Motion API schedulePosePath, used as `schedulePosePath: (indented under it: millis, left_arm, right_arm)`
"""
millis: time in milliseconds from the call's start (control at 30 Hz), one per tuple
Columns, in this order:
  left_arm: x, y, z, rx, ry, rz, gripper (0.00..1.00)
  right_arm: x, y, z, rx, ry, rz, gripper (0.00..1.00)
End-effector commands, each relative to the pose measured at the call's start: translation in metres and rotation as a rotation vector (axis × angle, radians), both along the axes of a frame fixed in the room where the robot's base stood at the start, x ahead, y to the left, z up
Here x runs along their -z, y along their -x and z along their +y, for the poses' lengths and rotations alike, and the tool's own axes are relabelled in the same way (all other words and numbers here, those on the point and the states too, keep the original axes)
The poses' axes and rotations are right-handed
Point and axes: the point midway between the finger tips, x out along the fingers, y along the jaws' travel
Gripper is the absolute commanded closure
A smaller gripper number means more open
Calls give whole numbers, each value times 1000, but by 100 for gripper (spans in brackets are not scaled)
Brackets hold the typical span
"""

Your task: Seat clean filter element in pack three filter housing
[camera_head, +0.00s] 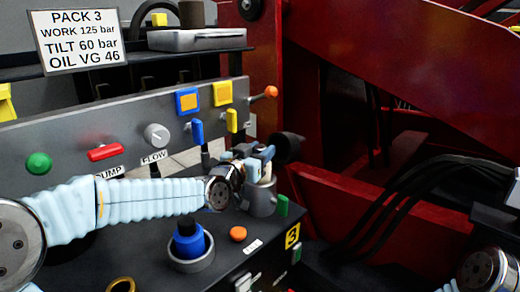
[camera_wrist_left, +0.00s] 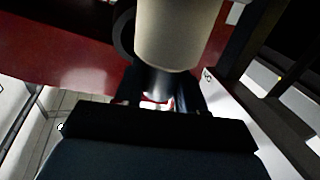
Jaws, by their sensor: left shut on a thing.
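My left gripper (camera_head: 262,162) is above a grey open cylinder (camera_head: 261,198), which looks like the filter housing, on the right end of the dark bench. In the left wrist view the left gripper (camera_wrist_left: 160,97) is shut on the narrow grey neck of a cream cylinder (camera_wrist_left: 178,35), which looks like the filter element. In the head view the fingers and wrist mostly hide what is held, and I cannot tell whether it touches the housing. A dark round part (camera_head: 288,147) shows just beyond the fingers. My right gripper is out of view.
A blue knob-like part in a grey ring (camera_head: 190,251) and an orange button (camera_head: 238,234) are near my left wrist. A control panel (camera_head: 120,140) with levers stands behind. A brown cylinder (camera_head: 191,14) stands on a grey tray (camera_head: 197,39). Red machine frame (camera_head: 390,60) and black hoses (camera_head: 400,190) are right.

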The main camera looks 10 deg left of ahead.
Motion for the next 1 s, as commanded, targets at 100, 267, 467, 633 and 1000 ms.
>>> schedulePosePath:
  millis: [100,267,467,633,1000]
  left_arm:
    - [2,0,0,-1,1,-2,100]
    - [6,0,0,0,0,-1,100]
    - [11,0,0,0,1,-2,100]
    - [15,0,0,0,0,-2,100]
    - [25,0,0,0,0,-2,100]
  right_arm:
    - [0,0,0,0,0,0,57]
    - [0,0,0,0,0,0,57]
    - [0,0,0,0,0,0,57]
    - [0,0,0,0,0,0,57]
    - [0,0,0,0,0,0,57]
